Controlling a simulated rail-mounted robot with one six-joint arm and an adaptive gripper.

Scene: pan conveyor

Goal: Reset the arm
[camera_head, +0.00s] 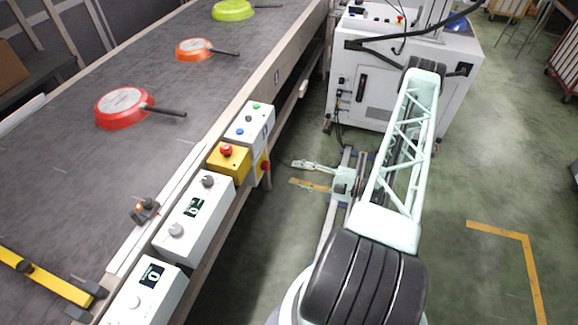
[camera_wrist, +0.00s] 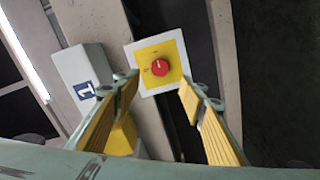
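My arm (camera_head: 405,150) reaches up and away from its dark base joint, with its forearm bent down beside the conveyor. My gripper (camera_head: 297,173) is in the open aisle to the right of the conveyor's control boxes, pointing left. In the wrist view my gripper (camera_wrist: 159,84) shows two yellow-padded fingers spread apart with nothing held between them. A red rotary knob (camera_wrist: 160,67) on a yellow and white plate appears beyond the fingertips, apart from them as far as I can tell.
The conveyor (camera_head: 60,170) carries a red pan (camera_head: 122,106), an orange pan (camera_head: 194,49) and a green pan (camera_head: 232,10). Control boxes (camera_head: 190,215) line its near edge, including a yellow box (camera_head: 228,160) with a red button. A white cabinet (camera_head: 390,85) stands behind my arm.

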